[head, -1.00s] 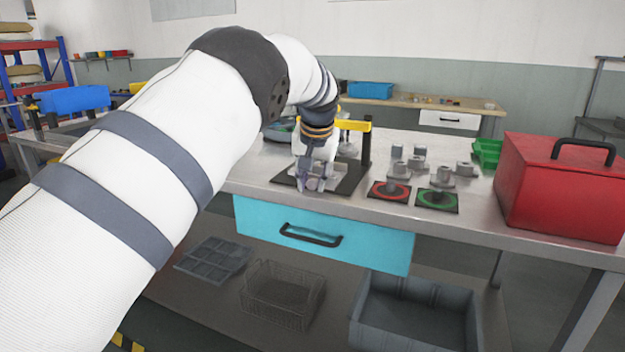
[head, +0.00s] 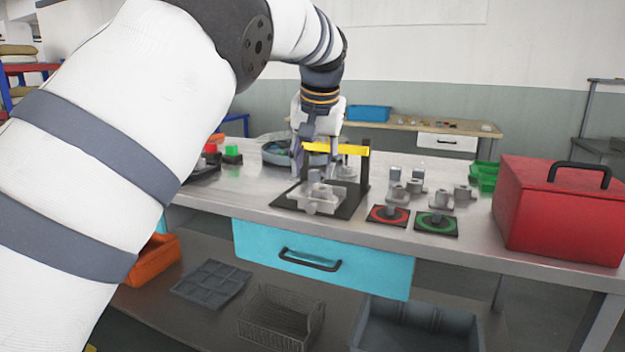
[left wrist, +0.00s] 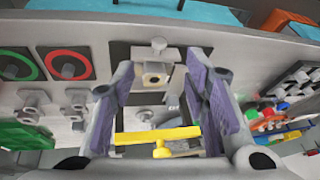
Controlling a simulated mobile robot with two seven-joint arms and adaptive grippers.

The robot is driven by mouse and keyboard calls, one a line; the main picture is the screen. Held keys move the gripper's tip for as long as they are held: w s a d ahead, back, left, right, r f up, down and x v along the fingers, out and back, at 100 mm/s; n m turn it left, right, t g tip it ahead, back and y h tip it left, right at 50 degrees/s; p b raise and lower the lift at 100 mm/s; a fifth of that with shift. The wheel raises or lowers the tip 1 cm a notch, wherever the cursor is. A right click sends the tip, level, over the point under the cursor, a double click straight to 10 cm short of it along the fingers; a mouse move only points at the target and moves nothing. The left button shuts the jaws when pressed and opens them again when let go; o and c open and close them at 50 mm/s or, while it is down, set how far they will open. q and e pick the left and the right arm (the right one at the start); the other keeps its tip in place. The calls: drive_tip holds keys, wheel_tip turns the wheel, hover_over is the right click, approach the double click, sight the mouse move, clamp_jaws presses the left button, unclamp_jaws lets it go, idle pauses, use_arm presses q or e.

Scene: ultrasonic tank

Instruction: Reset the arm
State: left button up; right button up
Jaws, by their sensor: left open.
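My left arm reaches in from the left over the metal workbench (head: 240,192). My left gripper (head: 313,160) is open and empty, raised above the black fixture plate (head: 349,208) near the yellow clamp bar (head: 335,148). A grey metal part (head: 322,200) sits on that plate, below and apart from the fingers. In the left wrist view, the open purple-padded fingers (left wrist: 160,85) frame the yellow bar (left wrist: 150,136), with the metal part (left wrist: 155,75) beyond the fingertips. My right gripper is not in view.
A red toolbox (head: 560,215) is at the right, beside a green bin (head: 483,176). A turquoise drawer (head: 370,268) hangs below the front edge.

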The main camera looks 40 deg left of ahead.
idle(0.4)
use_arm(q)
drive_tip(key=s+d+f+m+g, duration=0.1)
drive_tip(key=s+f, duration=0.1)
drive_tip(key=f, duration=1)
drive_tip(key=s+d+f+g, duration=0.1)
drive_tip(key=s+f, duration=0.2)
drive_tip(key=f, duration=0.9)
drive_tip(key=s+d+f+m+g+h, duration=0.1)
drive_tip(key=s+d+f, duration=0.2)
drive_tip(key=s+f, duration=0.75)
drive_tip(key=s+d+f+m+g+h+p, duration=0.1)
drive_tip(key=s+d+f, duration=0.3)
drive_tip(key=s+f, duration=0.75)
drive_tip(key=s+d+r+g, duration=0.1)
drive_tip(key=s+d, duration=0.2)
drive_tip(key=s, duration=0.8)
drive_tip(key=s+d+r+m+h, duration=0.1)
drive_tip(key=s+d, duration=0.2)
drive_tip(key=s, duration=0.8)
drive_tip(key=shift+s+d+r+g+p, duration=0.35)
drive_tip(key=shift+g, duration=0.05)
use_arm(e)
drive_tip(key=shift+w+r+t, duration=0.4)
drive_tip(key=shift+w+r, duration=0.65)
